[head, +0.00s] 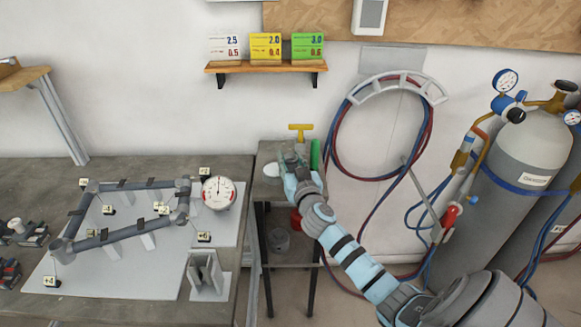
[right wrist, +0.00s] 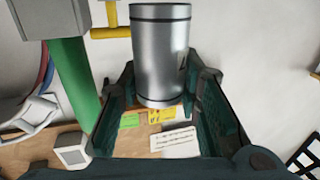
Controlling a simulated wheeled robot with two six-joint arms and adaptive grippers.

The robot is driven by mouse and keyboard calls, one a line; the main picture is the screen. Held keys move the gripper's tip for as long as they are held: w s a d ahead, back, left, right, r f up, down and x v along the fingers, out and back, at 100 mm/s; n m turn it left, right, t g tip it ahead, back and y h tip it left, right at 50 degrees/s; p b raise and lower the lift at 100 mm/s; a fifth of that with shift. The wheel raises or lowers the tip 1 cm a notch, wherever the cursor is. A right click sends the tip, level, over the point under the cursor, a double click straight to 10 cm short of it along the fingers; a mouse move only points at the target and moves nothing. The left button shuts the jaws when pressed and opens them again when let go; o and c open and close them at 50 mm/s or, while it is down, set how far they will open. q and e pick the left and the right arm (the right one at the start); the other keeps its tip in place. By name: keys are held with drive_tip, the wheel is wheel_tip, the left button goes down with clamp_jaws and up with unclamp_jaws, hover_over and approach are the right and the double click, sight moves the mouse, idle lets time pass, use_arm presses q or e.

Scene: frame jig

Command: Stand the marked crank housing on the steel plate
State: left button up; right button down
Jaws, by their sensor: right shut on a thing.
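My right gripper (head: 290,165) is over the small stand right of the workbench. In the right wrist view its dark green fingers (right wrist: 165,95) are shut on a shiny grey metal cylinder, which looks like the crank housing (right wrist: 158,50). It has dark bands near both ends and a dark mark at its right edge, too small to read. In the head view the gripper mostly hides it. The pale steel plate (head: 100,282) lies on the workbench at the left, under a tube frame (head: 125,235), well apart from the gripper. My left gripper is not in view.
A green cylinder (head: 315,153) and a yellow T-handle (head: 300,128) are close beside the gripper on the stand (head: 260,190). A dial gauge (head: 217,192) and a grey block (head: 207,275) occupy the plate's right side. Hoses and a gas cylinder (head: 530,150) stand at the right.

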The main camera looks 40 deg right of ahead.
sight(290, 157)
wheel_tip(290, 157, up, 15)
drive_tip(key=p, duration=0.4)
drive_tip(key=shift+r, duration=0.2)
